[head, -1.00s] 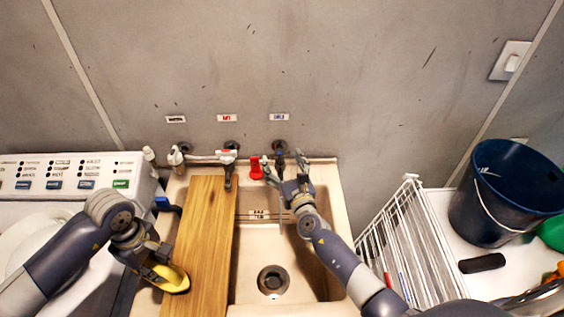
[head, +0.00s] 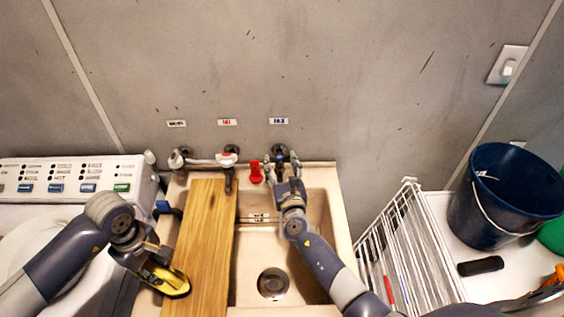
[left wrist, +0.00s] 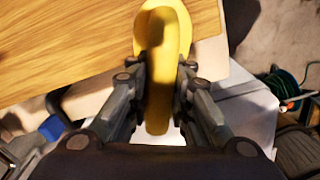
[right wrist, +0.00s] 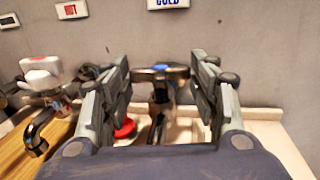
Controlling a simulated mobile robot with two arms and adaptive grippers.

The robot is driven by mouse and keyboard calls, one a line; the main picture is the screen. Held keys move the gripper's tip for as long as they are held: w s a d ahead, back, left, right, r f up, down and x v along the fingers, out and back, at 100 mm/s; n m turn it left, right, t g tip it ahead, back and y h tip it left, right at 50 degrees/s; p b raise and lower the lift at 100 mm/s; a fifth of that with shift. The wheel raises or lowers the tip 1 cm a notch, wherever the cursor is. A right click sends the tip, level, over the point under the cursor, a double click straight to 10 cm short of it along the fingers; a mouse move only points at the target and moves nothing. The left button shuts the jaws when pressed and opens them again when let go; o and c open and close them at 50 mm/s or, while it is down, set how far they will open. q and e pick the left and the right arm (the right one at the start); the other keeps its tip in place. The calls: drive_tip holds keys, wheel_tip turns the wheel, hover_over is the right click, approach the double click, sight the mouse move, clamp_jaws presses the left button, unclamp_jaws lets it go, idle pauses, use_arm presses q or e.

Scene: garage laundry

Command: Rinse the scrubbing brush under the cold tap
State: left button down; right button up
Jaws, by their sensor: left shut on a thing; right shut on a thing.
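The yellow scrubbing brush (head: 170,284) is at the left side of the wooden board. It also shows in the left wrist view (left wrist: 163,40). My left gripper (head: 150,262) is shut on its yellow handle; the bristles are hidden. The cold tap (right wrist: 162,88) has a blue mark on top and is below the COLD label (right wrist: 168,3). My right gripper (head: 282,168) is shut on the cold tap's handle, one finger on each side. In the head view the gripper mostly hides this tap. I cannot see whether water runs.
The wooden board (head: 205,240) covers the left part of the sink (head: 250,262). The hot tap (head: 228,160) and a red object (head: 256,172) are left of the cold tap. A white wire rack (head: 408,245) and a blue bucket (head: 500,195) are at the right.

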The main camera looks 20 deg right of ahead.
drive_tip(key=shift+a+m+g+h+b, duration=0.2)
drive_tip(key=shift+m+g+h+b, duration=0.2)
drive_tip(key=shift+m+h, duration=1)
drive_tip(key=shift+n+h, duration=0.3)
drive_tip(key=o, duration=1.1)
drive_tip(key=shift+c, duration=0.2)
drive_tip(key=v, duration=1.2)
